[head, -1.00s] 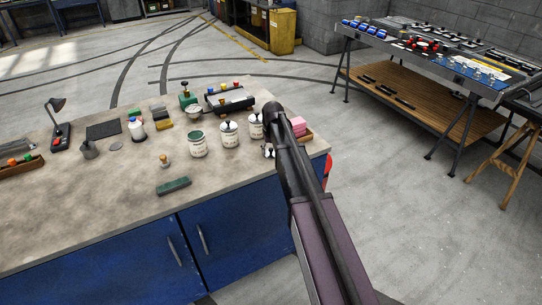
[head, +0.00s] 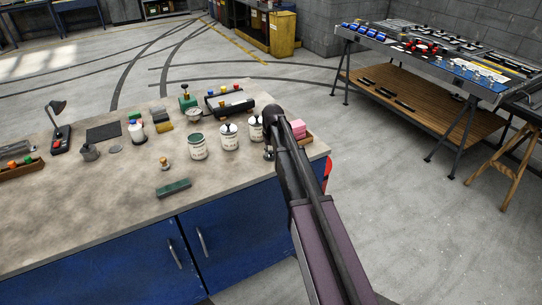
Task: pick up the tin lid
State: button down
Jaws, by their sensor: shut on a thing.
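My arm reaches over the right end of the bench, and my gripper (head: 268,154) is mostly hidden behind it. Only a small dark part of the gripper shows, by the bench's right end. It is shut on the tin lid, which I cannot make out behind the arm. An open tin with green inside (head: 197,146) stands to the left. Two more tins, a middle one (head: 229,137) and a right one (head: 256,127), have pale lids with dark knobs. The right one is close to my arm.
A green block (head: 173,188) and a small wooden-knobbed item (head: 165,165) are near the bench front. A flat grey disc (head: 116,149) lies farther left. A pink block in a wooden tray (head: 299,128) is just right of my arm. The bench's front left is clear.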

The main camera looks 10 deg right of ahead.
jog(key=shift+w+r, duration=0.1)
jog(key=shift+r, duration=0.1)
notch_tip(320, 180, up, 4)
jog(key=p, duration=0.4)
jog(key=shift+f, duration=0.15)
jog(key=s+d+p, duration=0.1)
jog(key=s+d, duration=0.1)
jog(key=s, duration=1.4)
jog(key=shift+r, duration=0.45)
